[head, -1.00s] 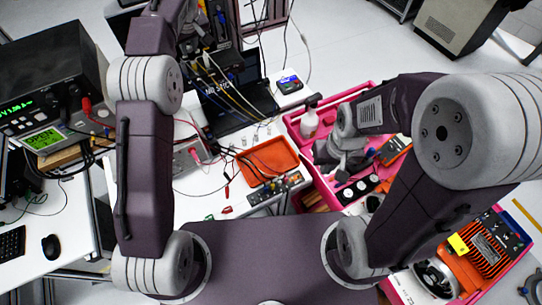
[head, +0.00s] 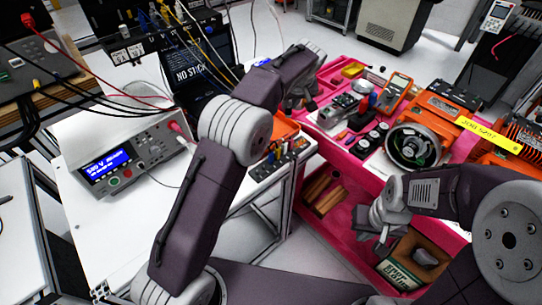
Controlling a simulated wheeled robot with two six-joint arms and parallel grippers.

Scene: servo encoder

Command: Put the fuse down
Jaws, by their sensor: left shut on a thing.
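My left arm reaches across the white bench to the far side of the pink cart. Its gripper (head: 292,103) is partly hidden behind my own forearm and wrist. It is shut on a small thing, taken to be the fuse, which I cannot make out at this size. My right gripper (head: 376,236) points down over the lower shelf of the cart, beside an open cardboard box. Its fingers are small and partly covered by the wrist, so I cannot tell whether they are open.
The pink cart (head: 340,151) carries an orange multimeter (head: 397,91), a round motor part (head: 411,147) and orange-finned units. A power supply (head: 132,155) stands on the white bench. The cardboard box (head: 428,246) and brown rolls (head: 322,192) lie on the lower shelf.

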